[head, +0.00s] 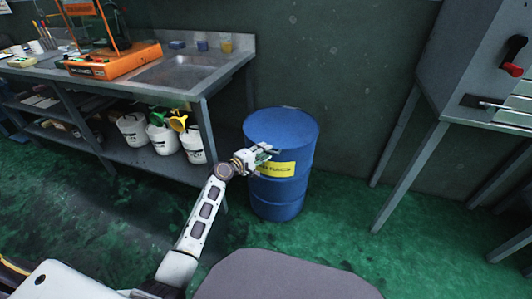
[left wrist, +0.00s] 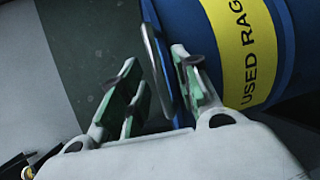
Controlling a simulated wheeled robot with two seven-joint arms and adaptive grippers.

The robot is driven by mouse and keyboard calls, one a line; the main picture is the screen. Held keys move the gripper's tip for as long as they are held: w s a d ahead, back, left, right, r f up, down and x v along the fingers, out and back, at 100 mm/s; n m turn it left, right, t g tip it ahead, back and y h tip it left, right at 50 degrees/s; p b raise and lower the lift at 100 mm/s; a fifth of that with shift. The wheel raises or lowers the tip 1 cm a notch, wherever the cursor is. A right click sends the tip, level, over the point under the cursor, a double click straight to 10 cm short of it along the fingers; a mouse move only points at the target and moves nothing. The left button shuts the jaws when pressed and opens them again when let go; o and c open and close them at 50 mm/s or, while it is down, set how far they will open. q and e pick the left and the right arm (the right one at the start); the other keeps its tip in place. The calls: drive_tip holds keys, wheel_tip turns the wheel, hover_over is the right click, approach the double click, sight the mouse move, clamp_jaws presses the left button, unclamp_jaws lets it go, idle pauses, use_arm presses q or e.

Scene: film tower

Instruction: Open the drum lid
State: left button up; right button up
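The blue drum (head: 288,190) stands upright on the floor beside the workbench, with a yellow label (head: 276,170) on its side. Its blue lid (head: 285,122) lies flat across the top and looks closed. My left gripper (head: 266,150) is at the drum's near upper side, just above the label. In the left wrist view, the gripper (left wrist: 155,62) has its two fingers apart. A thin, rounded grey-blue edge (left wrist: 156,65), apparently the lid's rim, shows between them. The yellow label (left wrist: 243,50) reads "USED RAG". I cannot tell whether either finger touches the rim. My right gripper is out of view.
A metal workbench (head: 215,78) with a sink stands left of the drum, with several white buckets (head: 163,139) on its lower shelf. Green floor (head: 340,235) is open right of the drum.

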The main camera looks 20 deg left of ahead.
use_arm(q)
drive_tip(key=shift+x, duration=0.9)
drive_tip(key=shift+c, duration=0.4)
clamp_jaws()
